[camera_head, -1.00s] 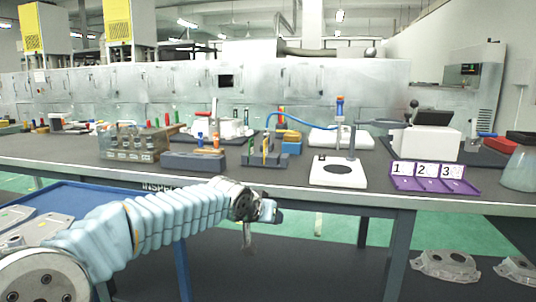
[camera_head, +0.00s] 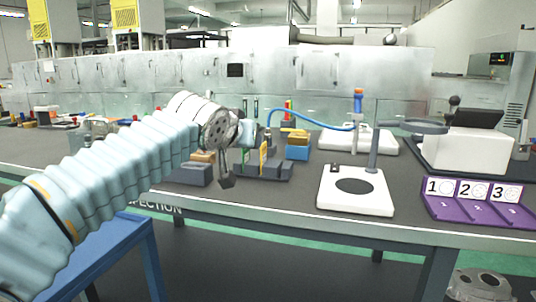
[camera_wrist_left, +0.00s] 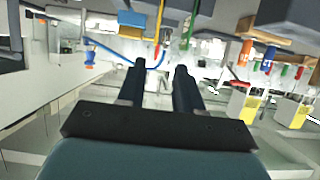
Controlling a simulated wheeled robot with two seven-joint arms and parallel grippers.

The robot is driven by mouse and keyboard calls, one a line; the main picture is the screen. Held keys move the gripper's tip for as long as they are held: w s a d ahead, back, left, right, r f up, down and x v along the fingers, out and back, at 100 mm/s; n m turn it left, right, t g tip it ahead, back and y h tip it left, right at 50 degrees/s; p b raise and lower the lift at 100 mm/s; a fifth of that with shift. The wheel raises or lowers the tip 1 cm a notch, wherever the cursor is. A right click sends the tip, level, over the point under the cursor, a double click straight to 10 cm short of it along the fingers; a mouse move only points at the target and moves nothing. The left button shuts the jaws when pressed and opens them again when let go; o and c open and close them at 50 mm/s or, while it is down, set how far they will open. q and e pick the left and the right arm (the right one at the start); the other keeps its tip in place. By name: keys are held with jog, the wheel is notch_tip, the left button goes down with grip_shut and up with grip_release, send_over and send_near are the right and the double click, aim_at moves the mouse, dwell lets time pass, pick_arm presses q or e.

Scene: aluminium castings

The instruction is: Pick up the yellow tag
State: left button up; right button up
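A thin yellow tag (camera_head: 263,156) stands upright in a dark grey slotted holder (camera_head: 272,172) on the workbench, near a green tag (camera_head: 245,155). In the left wrist view, which is turned upside down, a yellow strip (camera_wrist_left: 159,20) that looks like the tag shows beyond the fingers. My right gripper is not in view.
Blue and yellow bins (camera_head: 298,149) stand behind the holder. A purple numbered tray (camera_head: 478,212) and a white machine (camera_head: 465,152) lie farther right. The bench's front edge (camera_head: 300,222) runs below.

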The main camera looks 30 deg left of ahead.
pick_arm(q)
send_near(266, 146)
jog(key=x, duration=0.2)
jog(key=a+x, duration=0.1)
jog(key=x, duration=0.1)
jog(key=shift+w+p, duration=0.2)
jog(key=shift+p, duration=0.1)
jog(key=x, duration=0.5)
jog(key=shift+w+d+f+p, duration=0.15)
jog(key=shift+w+d+p, duration=0.1)
jog(key=shift+w+p, duration=0.15)
jog(key=shift+s, duration=0.1)
grip_shut()
